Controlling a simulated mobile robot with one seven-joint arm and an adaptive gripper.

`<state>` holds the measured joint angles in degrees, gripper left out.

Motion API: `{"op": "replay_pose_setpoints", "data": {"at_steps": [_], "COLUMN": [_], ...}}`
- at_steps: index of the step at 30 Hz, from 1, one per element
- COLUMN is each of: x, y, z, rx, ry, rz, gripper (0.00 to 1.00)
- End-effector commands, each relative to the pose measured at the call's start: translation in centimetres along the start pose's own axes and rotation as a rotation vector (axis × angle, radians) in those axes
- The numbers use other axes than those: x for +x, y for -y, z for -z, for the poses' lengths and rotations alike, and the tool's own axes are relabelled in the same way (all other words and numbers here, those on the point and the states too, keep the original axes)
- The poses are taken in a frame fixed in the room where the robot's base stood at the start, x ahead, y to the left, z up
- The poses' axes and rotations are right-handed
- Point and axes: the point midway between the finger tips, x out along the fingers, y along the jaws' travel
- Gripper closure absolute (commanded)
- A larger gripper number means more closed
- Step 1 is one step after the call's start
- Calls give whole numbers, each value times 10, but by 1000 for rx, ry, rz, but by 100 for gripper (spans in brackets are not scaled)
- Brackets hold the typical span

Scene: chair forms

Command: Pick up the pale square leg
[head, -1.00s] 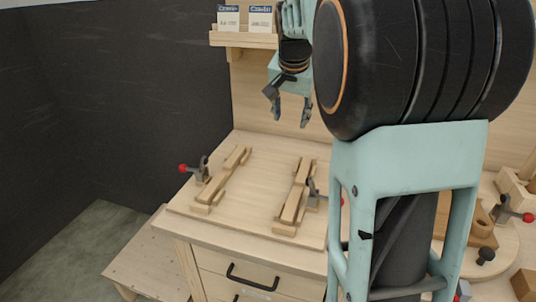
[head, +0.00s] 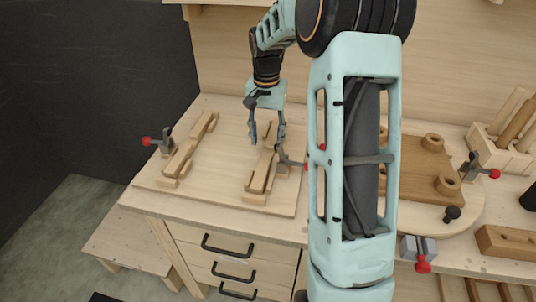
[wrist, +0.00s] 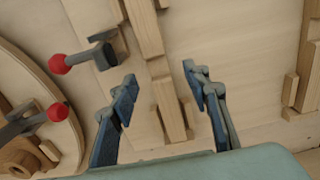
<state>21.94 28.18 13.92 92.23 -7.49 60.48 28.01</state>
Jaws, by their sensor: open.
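Two pale wooden strips in block-like holders lie on a light board. The right one, a pale square leg (head: 261,172), lies lengthwise and also shows in the wrist view (wrist: 168,107). The left one (head: 188,148) shows at the right edge of the wrist view (wrist: 307,72). I cannot tell from the frames which is the named leg. My gripper (head: 267,136) points down, open and empty, above the far part of the right strip. In the wrist view its fingers (wrist: 160,78) stand on either side of that strip, with gaps. The fingers partly hide its far end in the head view.
A red-knobbed clamp (head: 289,162) stands close to the right strip, and another (head: 163,143) beside the left one. A brown board with round rings (head: 415,165) lies on a round plate to the right. Drawers (head: 228,256) are below the bench. Bare board lies between the strips.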

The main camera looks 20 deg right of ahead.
Motion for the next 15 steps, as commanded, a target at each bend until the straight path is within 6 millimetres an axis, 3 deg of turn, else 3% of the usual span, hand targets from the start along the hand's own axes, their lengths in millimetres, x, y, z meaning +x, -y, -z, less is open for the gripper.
{"op": "replay_pose_setpoints", "data": {"at_steps": [9,15], "x": [43,52], "y": [-3,-3], "z": [4,4], "rx": [2,0], "ry": [3,0], "rz": [0,0], "gripper": [56,56]}}
